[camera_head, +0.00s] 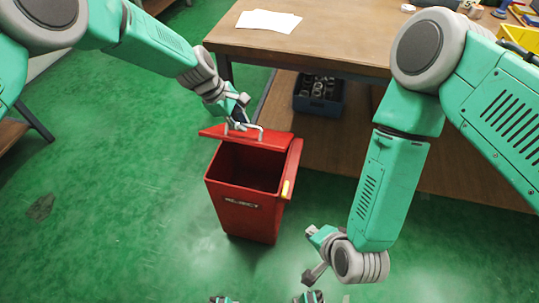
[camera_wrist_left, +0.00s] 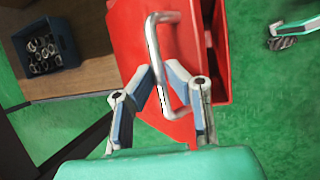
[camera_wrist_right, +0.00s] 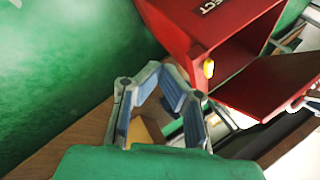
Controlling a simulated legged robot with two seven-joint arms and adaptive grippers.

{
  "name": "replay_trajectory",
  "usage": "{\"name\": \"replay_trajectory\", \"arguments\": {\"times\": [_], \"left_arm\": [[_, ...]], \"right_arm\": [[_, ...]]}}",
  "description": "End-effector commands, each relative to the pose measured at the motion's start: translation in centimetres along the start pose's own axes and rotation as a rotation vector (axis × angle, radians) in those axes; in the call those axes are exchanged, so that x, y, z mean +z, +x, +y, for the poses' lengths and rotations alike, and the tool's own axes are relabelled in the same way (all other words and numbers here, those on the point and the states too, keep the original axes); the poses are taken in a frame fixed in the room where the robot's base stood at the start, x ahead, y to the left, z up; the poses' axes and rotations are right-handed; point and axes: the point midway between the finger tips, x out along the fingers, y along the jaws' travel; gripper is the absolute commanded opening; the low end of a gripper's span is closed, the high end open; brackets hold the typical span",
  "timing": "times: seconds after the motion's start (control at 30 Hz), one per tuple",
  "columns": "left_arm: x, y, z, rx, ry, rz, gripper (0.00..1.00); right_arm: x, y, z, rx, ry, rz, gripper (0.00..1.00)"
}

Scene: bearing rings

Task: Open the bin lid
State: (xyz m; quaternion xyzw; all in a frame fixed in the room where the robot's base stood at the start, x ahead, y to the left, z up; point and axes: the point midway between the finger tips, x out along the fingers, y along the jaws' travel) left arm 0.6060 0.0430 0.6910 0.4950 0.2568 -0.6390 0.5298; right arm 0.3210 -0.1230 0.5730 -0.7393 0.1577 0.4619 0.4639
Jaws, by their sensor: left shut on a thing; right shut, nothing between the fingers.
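The red bin (camera_head: 235,200) with a "REJECT" label stands on the floor in front of the table. Its lid (camera_head: 272,140) is raised at the far side and the dark inside of the bin shows. The lid's metal handle (camera_wrist_left: 153,45) lies between the fingers of my left gripper (camera_wrist_left: 160,75), which is shut on it; the head view shows this gripper (camera_head: 238,116) above the lid. My right gripper (camera_wrist_right: 160,72) is shut and empty. In the head view it (camera_head: 316,255) is apart from the bin, to its lower right. The raised lid also shows in the right wrist view (camera_wrist_right: 270,88).
A wooden table (camera_head: 330,40) with papers (camera_head: 268,21) stands behind the bin. A blue crate (camera_head: 318,103) of metal rings is on its lower shelf. A yellow part (camera_head: 285,188) sits on the bin's right side.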

Motion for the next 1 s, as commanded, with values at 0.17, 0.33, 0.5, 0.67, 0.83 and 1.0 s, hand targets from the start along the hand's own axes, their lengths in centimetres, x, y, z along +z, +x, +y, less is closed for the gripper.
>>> {"name": "replay_trajectory", "arguments": {"times": [0.17, 0.33, 0.5, 0.67, 0.83, 1.0], "left_arm": [[0.0, 0.4, 0.0, 0.005, -0.001, 0.001, 0.0], [0.0, 0.4, 0.0, 0.005, -0.001, 0.002, 0.0], [0.0, 0.4, 0.0, 0.006, -0.001, 0.003, 0.0], [0.0, 0.4, 0.1, 0.006, -0.001, 0.003, 0.0], [0.0, 0.3, 0.1, 0.006, -0.001, 0.004, 0.0], [0.0, 0.3, 0.1, 0.006, -0.001, 0.004, 0.0]], "right_arm": [[3.1, 2.1, -6.0, -0.208, 0.527, 0.058, 0.0], [4.7, 2.4, -10.8, -0.407, 1.057, 0.084, 0.0], [5.2, 1.8, -14.2, -0.613, 1.563, 0.097, 0.0], [5.1, 0.8, -15.8, -0.782, 1.917, 0.103, 0.0], [4.9, 0.1, -16.4, -0.894, 2.113, 0.106, 0.0], [4.2, 0.6, -16.7, -0.927, 2.162, 0.105, 0.0]]}}
